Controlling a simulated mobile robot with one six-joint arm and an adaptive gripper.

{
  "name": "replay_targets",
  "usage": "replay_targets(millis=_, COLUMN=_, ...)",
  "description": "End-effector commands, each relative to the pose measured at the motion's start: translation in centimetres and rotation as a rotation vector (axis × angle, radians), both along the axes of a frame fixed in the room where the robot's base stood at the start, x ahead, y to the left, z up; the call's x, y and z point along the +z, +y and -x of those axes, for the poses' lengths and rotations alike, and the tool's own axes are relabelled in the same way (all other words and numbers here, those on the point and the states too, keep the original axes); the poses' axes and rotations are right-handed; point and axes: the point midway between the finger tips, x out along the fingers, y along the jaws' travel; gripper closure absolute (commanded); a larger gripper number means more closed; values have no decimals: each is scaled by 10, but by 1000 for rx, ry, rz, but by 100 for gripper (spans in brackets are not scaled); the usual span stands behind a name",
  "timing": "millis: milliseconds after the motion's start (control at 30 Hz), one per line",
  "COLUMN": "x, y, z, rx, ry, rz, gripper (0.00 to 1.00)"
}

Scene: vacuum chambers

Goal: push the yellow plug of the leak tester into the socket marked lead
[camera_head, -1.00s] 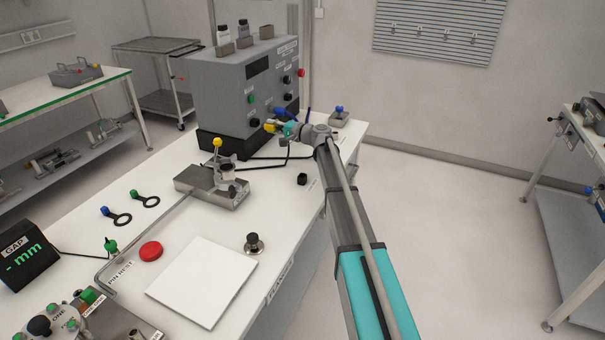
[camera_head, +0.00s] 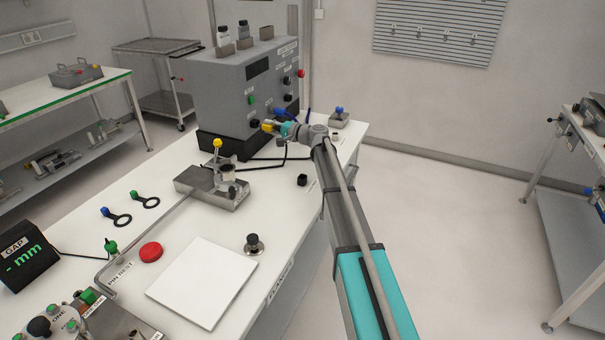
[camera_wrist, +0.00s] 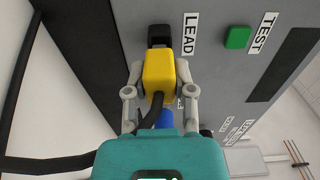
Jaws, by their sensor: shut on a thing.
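My gripper (camera_wrist: 157,95) is shut on the yellow plug (camera_wrist: 159,72), one finger on each side, in the wrist view. A black cable trails from the plug. Just beyond the plug's front is the black socket (camera_wrist: 160,35) beside the LEAD label (camera_wrist: 190,33); whether plug and socket touch, I cannot tell. In the head view, the yellow plug (camera_head: 268,126) is held by my gripper (camera_head: 274,127) close to the front of the grey leak tester (camera_head: 225,90).
A green button (camera_wrist: 237,37) with the TEST label (camera_wrist: 262,33) is on the same panel. A blue part (camera_wrist: 158,119) shows below the plug. A fixture with a yellow knob (camera_head: 217,143) stands on the bench left of my gripper.

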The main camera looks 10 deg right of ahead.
Motion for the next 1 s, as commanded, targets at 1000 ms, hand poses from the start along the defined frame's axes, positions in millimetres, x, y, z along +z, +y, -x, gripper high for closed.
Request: replay_targets(millis=1000, x=0, y=4, z=-3, rx=0, ry=0, rz=0, gripper=100)
